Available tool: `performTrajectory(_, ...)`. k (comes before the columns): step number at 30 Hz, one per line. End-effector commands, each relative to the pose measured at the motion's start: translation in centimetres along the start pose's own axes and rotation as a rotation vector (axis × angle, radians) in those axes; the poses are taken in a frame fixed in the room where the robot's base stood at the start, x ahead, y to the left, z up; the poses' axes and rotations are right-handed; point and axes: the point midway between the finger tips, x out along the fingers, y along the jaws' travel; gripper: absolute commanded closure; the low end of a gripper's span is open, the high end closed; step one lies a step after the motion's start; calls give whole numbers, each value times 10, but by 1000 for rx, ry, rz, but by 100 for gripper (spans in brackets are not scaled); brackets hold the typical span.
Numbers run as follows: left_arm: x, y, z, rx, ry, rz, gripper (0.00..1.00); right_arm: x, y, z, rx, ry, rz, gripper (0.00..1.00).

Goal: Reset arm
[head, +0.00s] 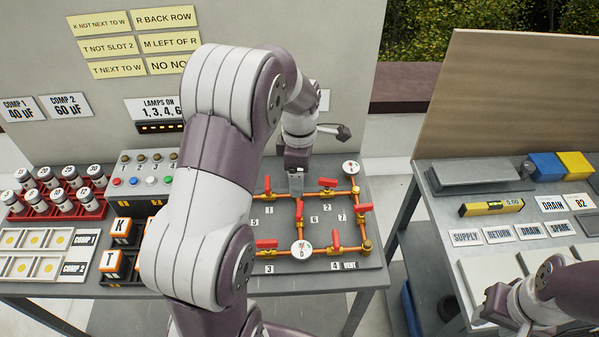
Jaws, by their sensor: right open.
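My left arm reaches up across the middle and bends down over a pipe board (377,252). My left gripper (297,185) points down near the top of the orange pipes, next to a red valve handle (327,182). Its fingers are small and partly hidden, so I cannot tell whether they are open or grip anything. My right gripper (492,308) is at the bottom right, in front of the right table's pale pads, open and apparently empty.
The left table holds a red rack (62,192) of canisters, a lamp box (140,172) and black-orange lettered blocks (118,262). The right table (440,222) holds a yellow level (490,207), labels, and blue (546,166) and yellow blocks (575,165). A gap separates the tables.

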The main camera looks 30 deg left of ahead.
Motion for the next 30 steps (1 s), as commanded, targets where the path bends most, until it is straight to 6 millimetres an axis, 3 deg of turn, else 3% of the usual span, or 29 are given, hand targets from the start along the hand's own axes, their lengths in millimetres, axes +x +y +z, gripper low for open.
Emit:
performTrajectory(11, 0, 0, 0, 47, 0, 2, 19, 0, 0, 0, 0, 0, 0, 57)
performTrajectory(14, 5, 1, 0, 301, 0, 24, 19, 0, 0, 0, 0, 0, 0, 57)
performTrajectory(17, 15, -24, 0, 757, 6, 30, 19, 0, 0, 0, 0, 0, 0, 57)
performTrajectory(21, 13, -84, 12, 1461, 32, 61, 19, 0, 0, 0, 0, 0, 0, 57)
performTrajectory(24, 9, -129, 19, 1815, 56, 82, 19, 0, 0, 0, 0, 0, 0, 57)
performTrajectory(27, 4, -158, 23, 1910, 64, 94, 19, 0, 0, 0, 0, 0, 0, 57)
performTrajectory(30, -3, -160, 31, 1942, 79, 121, 19, 0, 0, 0, 0, 0, 0, 57)
